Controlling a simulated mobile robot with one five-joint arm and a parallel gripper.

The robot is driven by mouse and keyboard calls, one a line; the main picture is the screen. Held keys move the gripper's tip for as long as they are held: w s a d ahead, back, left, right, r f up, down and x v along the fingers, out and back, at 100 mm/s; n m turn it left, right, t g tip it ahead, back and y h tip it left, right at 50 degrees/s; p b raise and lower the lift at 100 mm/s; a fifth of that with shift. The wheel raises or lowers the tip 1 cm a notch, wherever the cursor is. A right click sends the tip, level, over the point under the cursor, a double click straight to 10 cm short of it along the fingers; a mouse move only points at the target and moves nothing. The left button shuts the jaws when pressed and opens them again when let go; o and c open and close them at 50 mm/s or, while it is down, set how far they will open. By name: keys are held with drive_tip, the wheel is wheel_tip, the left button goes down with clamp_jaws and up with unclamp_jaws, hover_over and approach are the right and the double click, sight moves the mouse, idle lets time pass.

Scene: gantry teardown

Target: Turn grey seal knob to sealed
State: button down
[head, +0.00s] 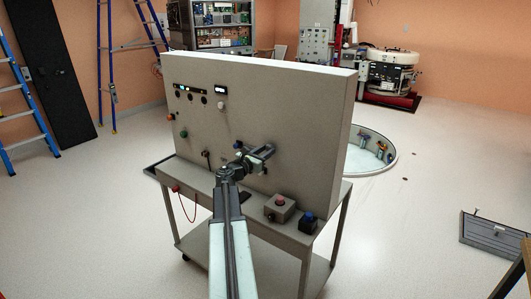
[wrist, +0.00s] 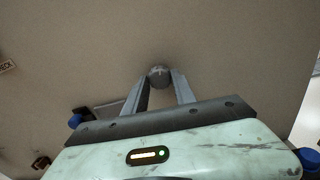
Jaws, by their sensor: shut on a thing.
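The grey seal knob (wrist: 159,76) is a small round, worn grey knob on the beige panel (wrist: 225,55). In the wrist view it sits between the tips of my gripper (wrist: 159,80), whose two fingers are shut on it from both sides. I cannot read the knob's setting or any mark around it. In the head view my gripper (head: 266,153) is at the lower right of the upright panel (head: 290,110), and its jaws hide the knob.
The panel stands on a cart (head: 180,185). A red button box (head: 279,207) and a blue-topped box (head: 308,223) sit on the shelf below my gripper. A green knob (head: 183,134) and a pale knob (head: 221,105) are further left.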

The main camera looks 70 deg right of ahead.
drive_tip(key=m, duration=1)
drive_tip(key=shift+r+m, duration=0.1)
drive_tip(key=shift+m, duration=0.3)
drive_tip(key=shift+w+d+m, duration=0.1)
drive_tip(key=shift+m, duration=1.7)
drive_tip(key=c, duration=1)
unclamp_jaws()
drive_tip(key=shift+m, duration=0.3)
